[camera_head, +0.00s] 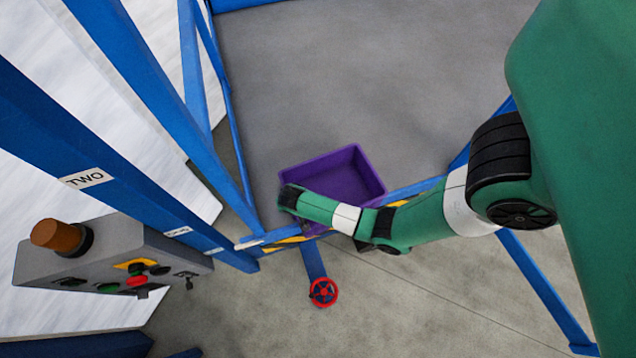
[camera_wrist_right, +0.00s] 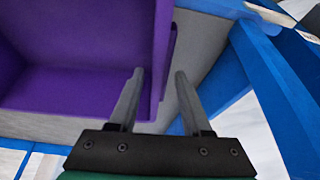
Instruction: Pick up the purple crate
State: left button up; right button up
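The purple crate (camera_head: 352,165) is an open, empty-looking box on the grey surface in the middle of the head view. My right arm reaches in from the right, across the crate's near side. My right gripper (camera_head: 290,197) is at the crate's near left corner; its fingers are hard to make out there. In the right wrist view the crate (camera_wrist_right: 65,88) fills the upper left. My right gripper (camera_wrist_right: 159,74) is open, one finger inside the crate and one outside, with the crate's wall between them. Gaps show beside the wall. My left gripper is not in view.
Blue frame posts (camera_head: 150,85) stand to the left of the grey surface (camera_head: 350,60). A grey control box (camera_head: 110,258) with an orange knob and buttons is at lower left. A red handwheel (camera_head: 323,292) is below the crate. The surface behind the crate is clear.

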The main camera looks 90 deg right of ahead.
grip_shut()
dwell(1.2)
